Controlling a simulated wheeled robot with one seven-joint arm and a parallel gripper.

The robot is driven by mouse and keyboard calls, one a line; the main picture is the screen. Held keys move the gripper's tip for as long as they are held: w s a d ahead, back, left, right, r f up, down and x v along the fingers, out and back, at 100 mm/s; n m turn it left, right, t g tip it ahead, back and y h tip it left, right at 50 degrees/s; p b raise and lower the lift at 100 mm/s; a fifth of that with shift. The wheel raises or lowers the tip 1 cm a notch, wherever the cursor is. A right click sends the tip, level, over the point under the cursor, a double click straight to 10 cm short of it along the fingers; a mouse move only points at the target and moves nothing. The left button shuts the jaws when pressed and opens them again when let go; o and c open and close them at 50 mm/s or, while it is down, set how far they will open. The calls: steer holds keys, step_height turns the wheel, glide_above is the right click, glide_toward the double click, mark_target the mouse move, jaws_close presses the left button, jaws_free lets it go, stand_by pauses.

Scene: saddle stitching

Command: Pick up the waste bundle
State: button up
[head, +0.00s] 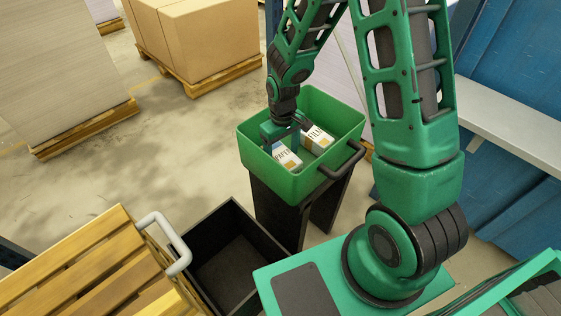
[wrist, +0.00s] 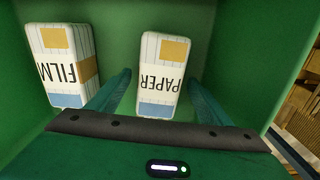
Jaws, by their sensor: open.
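Two white block-shaped bundles lie in a green bin (head: 257,163). One is marked PAPER (head: 286,158) and the other FILM (head: 318,138); both have orange and blue patches. In the wrist view the PAPER bundle (wrist: 160,95) shows between the fingers of my gripper (wrist: 158,76), and the FILM bundle (wrist: 62,65) lies to the left, outside them. My gripper (head: 283,140) reaches down into the bin, open and empty. I cannot tell whether the fingertips touch the PAPER bundle. Neither bundle is named as waste in view.
The green bin stands on a dark stand (head: 275,205) and has a dark handle (head: 343,160) in front. An empty black crate (head: 232,262) and a wooden slatted pallet (head: 85,265) are nearby. Bin walls close in around my gripper.

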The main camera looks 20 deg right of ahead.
steer(key=shift+f, duration=0.75)
steer(key=c, duration=1.2)
steer(key=shift+r, duration=0.15)
